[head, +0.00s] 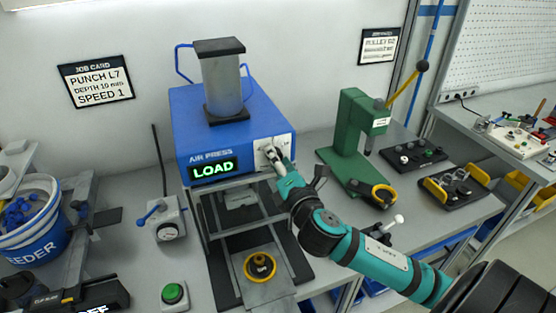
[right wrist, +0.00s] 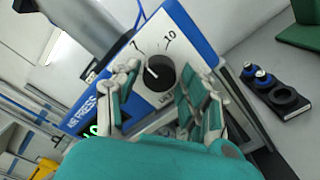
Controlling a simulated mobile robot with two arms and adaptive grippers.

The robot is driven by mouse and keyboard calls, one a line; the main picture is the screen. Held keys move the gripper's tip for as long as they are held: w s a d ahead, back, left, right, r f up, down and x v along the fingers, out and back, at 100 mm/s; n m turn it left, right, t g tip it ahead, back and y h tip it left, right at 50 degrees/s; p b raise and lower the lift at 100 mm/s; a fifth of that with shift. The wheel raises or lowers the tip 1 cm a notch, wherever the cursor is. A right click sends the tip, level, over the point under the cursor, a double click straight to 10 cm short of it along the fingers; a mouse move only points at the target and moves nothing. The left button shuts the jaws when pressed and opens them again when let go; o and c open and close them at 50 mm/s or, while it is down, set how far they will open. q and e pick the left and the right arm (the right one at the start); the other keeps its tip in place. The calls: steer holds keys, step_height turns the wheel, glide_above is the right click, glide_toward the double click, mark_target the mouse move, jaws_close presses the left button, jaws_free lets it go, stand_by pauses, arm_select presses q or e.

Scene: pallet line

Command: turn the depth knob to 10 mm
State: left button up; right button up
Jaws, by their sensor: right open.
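The depth knob (right wrist: 160,73) is round and black, on a white dial plate on the front of the blue air press (head: 222,125). In the right wrist view its white pointer line lies toward the left side of the knob, away from the printed 10 at the top. A second mark, perhaps a 7, is printed upper left. My right gripper (right wrist: 158,103) is open, with its fingers on either side of the knob; I cannot tell if they touch it. In the head view my right gripper (head: 274,155) covers most of the knob. My left gripper is not in view.
The press display (head: 213,169) reads LOAD. A job card (head: 96,81) reads punch L7, depth 10 mm, speed 1. A green lever press (head: 352,140) stands right of my arm. A grey box with a blue lever (head: 166,220) and a green button (head: 174,294) sit at left.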

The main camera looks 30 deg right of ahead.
steer(key=shift+c, duration=0.3)
steer(key=c, duration=0.8)
steer(key=shift+m, duration=0.4)
steer(key=m, duration=1.1)
steer(key=shift+p, duration=0.35)
steer(key=shift+f, duration=0.1)
steer(key=o, duration=0.9)
steer(key=shift+c, duration=0.2)
